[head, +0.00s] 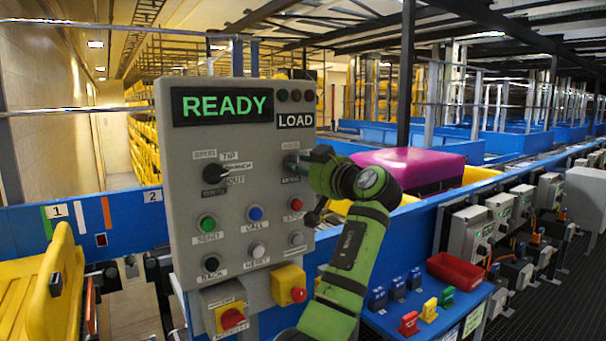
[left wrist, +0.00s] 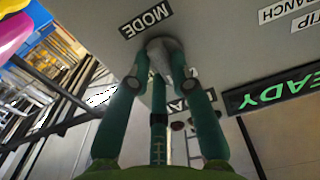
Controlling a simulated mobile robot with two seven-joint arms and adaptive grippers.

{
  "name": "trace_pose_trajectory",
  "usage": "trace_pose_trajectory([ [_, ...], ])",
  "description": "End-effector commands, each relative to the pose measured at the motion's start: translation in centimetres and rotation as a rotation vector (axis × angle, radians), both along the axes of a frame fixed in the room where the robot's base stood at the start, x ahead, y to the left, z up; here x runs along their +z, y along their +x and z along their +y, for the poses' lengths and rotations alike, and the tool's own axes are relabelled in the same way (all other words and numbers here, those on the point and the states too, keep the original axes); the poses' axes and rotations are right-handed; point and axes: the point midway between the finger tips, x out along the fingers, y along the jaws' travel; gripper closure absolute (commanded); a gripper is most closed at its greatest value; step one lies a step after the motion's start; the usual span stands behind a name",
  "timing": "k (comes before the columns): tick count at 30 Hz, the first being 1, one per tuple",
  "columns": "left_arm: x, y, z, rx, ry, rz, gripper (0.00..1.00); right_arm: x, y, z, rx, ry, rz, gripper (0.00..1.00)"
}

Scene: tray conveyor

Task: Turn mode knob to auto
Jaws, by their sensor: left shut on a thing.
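The grey control panel (head: 180,130) stands in the middle of the head view. The mode knob (left wrist: 164,46) shows in the left wrist view as a grey rounded piece beside the MODE label (left wrist: 146,20). My left gripper (left wrist: 163,68) is shut on this knob, one green finger on each side. In the head view my left gripper (head: 302,164) is at the panel's upper right, under the LOAD sign, and its arm hides much of the knob. A label under the fingers in the wrist view is partly covered, so the knob's setting cannot be read. My right gripper is not in view.
A black selector knob (head: 214,173) sits left on the panel, with push buttons such as the blue one (head: 255,213) below. Red mushroom buttons (head: 232,318) stick out lower down. A magenta tote (head: 410,165) and a red bin (head: 455,270) are right of my arm.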

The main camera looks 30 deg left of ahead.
Motion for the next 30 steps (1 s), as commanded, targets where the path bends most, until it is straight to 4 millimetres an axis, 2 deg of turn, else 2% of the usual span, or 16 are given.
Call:
trace_pose_trajectory([
  [17,0.04,0.01,-0.01,-0.001,-0.015,-0.034,1.00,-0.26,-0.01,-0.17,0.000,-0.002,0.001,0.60],
  [18,0.05,0.01,-0.01,-0.001,-0.015,-0.034,0.70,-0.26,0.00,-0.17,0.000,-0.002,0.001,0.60],
  [19,0.05,0.01,-0.01,-0.001,-0.015,-0.034,0.58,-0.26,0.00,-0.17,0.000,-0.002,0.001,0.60],
  [20,0.05,0.01,-0.01,-0.001,-0.015,-0.034,0.54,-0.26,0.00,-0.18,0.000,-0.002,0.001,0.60],
  [30,0.04,-0.04,-0.16,-0.001,-0.013,-0.032,0.54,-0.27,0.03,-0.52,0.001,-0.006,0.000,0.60],
])
